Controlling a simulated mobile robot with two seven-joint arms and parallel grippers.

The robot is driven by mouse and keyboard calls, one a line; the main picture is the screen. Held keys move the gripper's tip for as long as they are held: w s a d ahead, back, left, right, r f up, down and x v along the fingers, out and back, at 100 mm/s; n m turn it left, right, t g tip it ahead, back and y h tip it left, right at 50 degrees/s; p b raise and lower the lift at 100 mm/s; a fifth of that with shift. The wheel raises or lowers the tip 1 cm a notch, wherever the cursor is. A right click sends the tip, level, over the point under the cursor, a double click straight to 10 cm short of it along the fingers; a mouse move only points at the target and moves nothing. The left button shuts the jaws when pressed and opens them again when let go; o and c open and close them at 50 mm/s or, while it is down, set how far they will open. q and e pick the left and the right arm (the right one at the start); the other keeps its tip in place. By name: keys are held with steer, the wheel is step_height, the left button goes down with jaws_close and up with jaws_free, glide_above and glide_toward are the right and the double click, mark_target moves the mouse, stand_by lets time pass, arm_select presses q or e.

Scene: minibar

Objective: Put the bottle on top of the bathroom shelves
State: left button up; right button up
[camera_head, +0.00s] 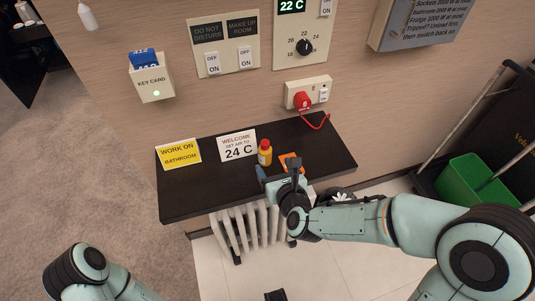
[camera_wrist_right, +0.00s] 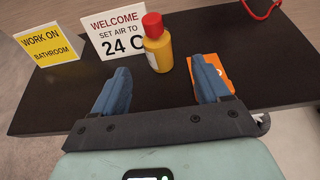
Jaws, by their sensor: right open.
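A yellow bottle with a red cap (camera_head: 264,152) stands upright on a dark shelf (camera_head: 190,204) fixed to the wall. It also shows in the right wrist view (camera_wrist_right: 158,48), just beyond the gap between my fingers. My right gripper (camera_head: 279,173) is at the shelf's front side, close to the bottle. In the right wrist view its two blue fingers (camera_wrist_right: 160,88) are spread apart with nothing between them. My left arm shows at the lower left, but its gripper is out of view. I cannot make out any bathroom shelves.
A welcome sign (camera_head: 238,145), a yellow bathroom sign (camera_head: 178,154) and an orange item (camera_head: 291,162) are near the bottle. A red plug (camera_head: 303,100) with a cord hangs above. A radiator (camera_head: 246,226) is below the shelf. A green bin (camera_head: 475,182) stands at right.

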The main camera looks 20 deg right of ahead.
mark_target(267, 157)
steer(key=p+x, duration=0.1)
steer(key=x, duration=0.8)
steer(key=shift+w+a, duration=0.1)
steer(key=shift+a, duration=0.05)
steer(key=shift+c, duration=0.2)
steer(key=c, duration=1)
steer(key=shift+c, duration=0.6)
steer(key=shift+r, duration=0.1)
